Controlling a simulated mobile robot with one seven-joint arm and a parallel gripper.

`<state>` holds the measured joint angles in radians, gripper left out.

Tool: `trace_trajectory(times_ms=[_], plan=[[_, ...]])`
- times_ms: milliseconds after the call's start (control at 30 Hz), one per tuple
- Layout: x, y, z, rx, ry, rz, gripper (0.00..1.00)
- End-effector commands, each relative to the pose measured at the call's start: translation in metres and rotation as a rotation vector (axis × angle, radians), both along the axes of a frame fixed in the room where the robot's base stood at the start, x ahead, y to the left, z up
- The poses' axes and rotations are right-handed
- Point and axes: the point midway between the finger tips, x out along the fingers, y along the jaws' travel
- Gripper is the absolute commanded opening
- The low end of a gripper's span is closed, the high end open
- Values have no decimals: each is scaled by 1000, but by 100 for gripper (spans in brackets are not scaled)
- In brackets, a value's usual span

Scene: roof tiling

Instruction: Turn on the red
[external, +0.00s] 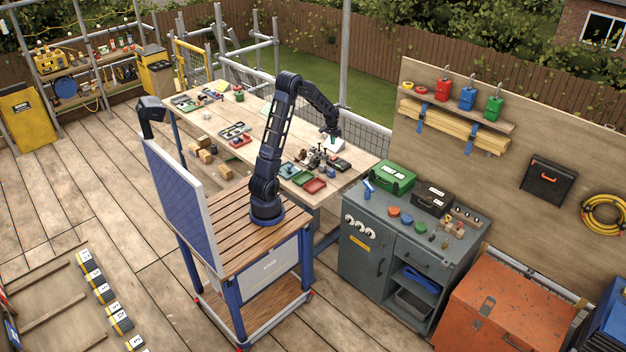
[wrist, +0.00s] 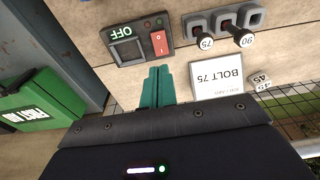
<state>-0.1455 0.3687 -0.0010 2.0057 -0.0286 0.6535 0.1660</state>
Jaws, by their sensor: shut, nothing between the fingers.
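In the wrist view a dark switch box (wrist: 139,21) lies on the pale wooden bench, with a black square window and the word OFF at its left. A red rocker switch (wrist: 160,43) with small white marks sits at its right side. My gripper (wrist: 158,70) has green fingers, shut together and empty, pointing at the red rocker from just below it in the picture; whether they touch it I cannot tell. In the external view my gripper (external: 332,141) is low over the right end of the workbench, where the switch is too small to make out clearly.
Beside the switch is a holder with pegs marked 75 (wrist: 205,42) and 90 (wrist: 244,40). A card reading BOLT 75 (wrist: 222,83) lies below it. A green first-aid box (external: 391,178) stands on the grey cabinet (external: 365,268). Trays and tools crowd the workbench (external: 272,113).

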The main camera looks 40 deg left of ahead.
Motion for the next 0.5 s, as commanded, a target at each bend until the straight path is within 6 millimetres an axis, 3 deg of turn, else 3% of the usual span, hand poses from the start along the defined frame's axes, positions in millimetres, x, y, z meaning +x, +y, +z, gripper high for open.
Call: trace_trajectory(times_ms=[200,500], plan=[[-4,0,24,0,-1,0,0],[-5,0,30,0,0,0,0]])
